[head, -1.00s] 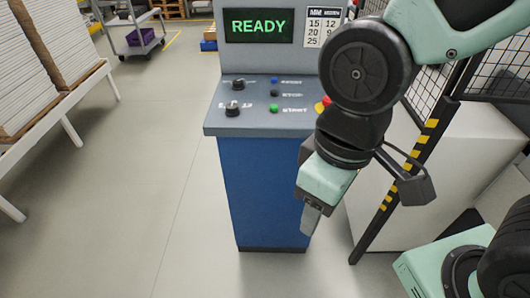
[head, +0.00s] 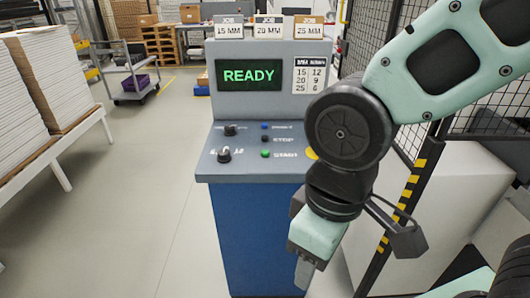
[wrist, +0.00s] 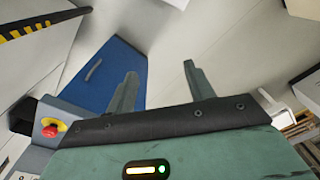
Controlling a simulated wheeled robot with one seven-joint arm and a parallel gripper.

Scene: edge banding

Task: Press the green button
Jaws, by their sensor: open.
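The green button (head: 265,153) is a small round button beside the word START on the sloped grey control panel (head: 222,171). The panel tops a blue cabinet (head: 245,235), whose screen (head: 249,75) reads READY in green. My gripper (head: 303,272) hangs pointing down in front of the cabinet, below and to the right of the button. In the wrist view my gripper (wrist: 158,82) has its two fingers apart with nothing between them. The green button is not visible in the wrist view.
A blue button (head: 264,126), a dark STOP button (head: 265,139) and black knobs (head: 224,155) share the panel. A red button (wrist: 50,131) on yellow shows in the wrist view. A mesh fence (head: 480,115) stands right. Stacked boards (head: 42,85) stand left. Floor between is clear.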

